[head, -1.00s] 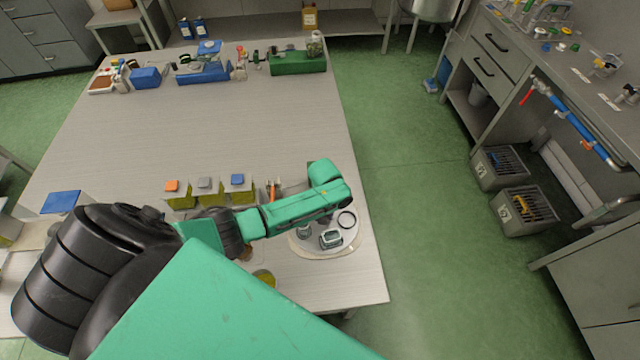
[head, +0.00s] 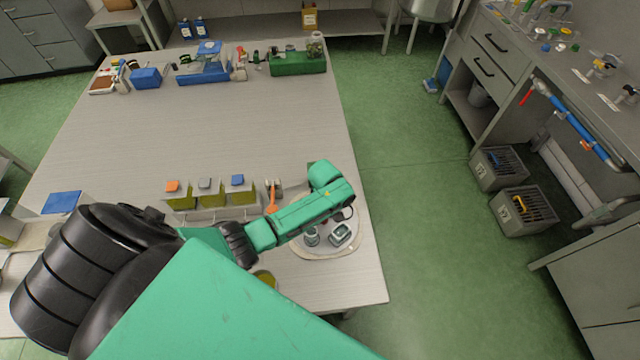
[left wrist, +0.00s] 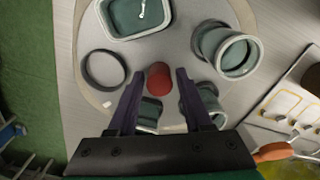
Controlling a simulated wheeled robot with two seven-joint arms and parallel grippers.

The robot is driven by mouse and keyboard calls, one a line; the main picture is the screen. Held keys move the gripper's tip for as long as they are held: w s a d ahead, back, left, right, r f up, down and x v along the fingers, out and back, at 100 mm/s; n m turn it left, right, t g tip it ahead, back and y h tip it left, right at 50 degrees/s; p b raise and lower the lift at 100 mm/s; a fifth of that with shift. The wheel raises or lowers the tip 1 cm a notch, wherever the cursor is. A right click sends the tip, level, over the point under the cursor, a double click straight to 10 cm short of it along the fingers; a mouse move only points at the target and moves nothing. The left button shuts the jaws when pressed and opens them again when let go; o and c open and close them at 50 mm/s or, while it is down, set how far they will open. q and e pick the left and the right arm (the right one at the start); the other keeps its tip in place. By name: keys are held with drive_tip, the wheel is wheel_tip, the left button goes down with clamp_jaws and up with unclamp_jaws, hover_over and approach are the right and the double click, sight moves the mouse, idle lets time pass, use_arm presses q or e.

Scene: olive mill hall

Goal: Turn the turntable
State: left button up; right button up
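The turntable (head: 322,253) is a pale round disc on a beige base at the table's front right corner. It carries a grey-green jar (head: 311,237), a small square dish (head: 340,234) and a dark ring (head: 343,213). In the left wrist view the disc (left wrist: 100,42) holds the dish (left wrist: 135,18), the ring (left wrist: 104,69), round cups (left wrist: 228,52) and a red knob (left wrist: 158,80). My left gripper (left wrist: 159,73) is over the disc, its two fingers apart either side of the knob, with gaps visible. Its fingers are hidden in the head view. My right gripper is not in view.
An orange-handled tool (head: 272,195) lies between. Blue and green bins (head: 298,62) line the table's far edge. The table middle is clear.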

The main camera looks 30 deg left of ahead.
use_arm(q)
wheel_tip(320, 180, up, 8)
drive_tip(key=shift+r, duration=0.1)
idle(0.5)
